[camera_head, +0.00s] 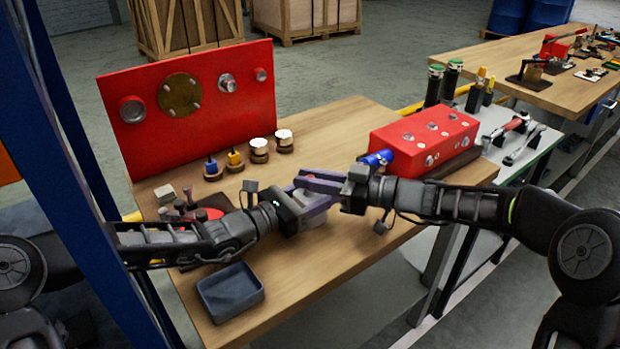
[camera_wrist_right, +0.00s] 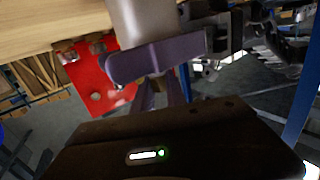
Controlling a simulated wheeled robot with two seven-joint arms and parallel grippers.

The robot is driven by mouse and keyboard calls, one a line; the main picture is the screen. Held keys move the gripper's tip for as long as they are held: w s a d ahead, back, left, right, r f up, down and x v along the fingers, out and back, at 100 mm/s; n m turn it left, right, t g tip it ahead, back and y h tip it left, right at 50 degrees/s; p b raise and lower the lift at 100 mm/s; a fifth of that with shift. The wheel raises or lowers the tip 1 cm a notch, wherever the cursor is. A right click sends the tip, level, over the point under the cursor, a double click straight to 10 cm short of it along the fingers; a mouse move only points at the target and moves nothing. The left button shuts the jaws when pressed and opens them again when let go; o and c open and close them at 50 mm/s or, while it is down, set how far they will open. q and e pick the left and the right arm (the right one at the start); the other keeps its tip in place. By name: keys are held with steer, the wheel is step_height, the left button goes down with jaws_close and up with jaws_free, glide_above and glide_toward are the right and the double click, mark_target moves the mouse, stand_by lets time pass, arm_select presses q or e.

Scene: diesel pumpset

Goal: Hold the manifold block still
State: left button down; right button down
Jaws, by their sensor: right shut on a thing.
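My left gripper (camera_head: 305,205) comes in from the left, close against the block and just below the right fingers. Its fingertips are largely hidden, so its grip is unclear.
A red box (camera_head: 440,133) with metal fittings and a blue plug sits at the bench's right. A red upright panel (camera_head: 213,82) stands behind. Capped pieces (camera_head: 259,148) stand before it. A dark tray (camera_head: 230,291) lies at front left. A blue post (camera_head: 85,160) rises at left.

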steer(key=c, duration=1.5)
jaws_free()
steer(key=m+t+h, duration=0.1)
steer(key=m+t, duration=0.1)
steer(key=m+t+h, duration=0.2)
steer(key=t, duration=0.1)
steer(key=shift+s+a, duration=0.15)
steer(key=shift+m+t+h, duration=0.6)
steer(key=shift+t+h, duration=0.1)
steer(key=shift+t, duration=0.1)
steer(key=shift+m+t+h, duration=0.4)
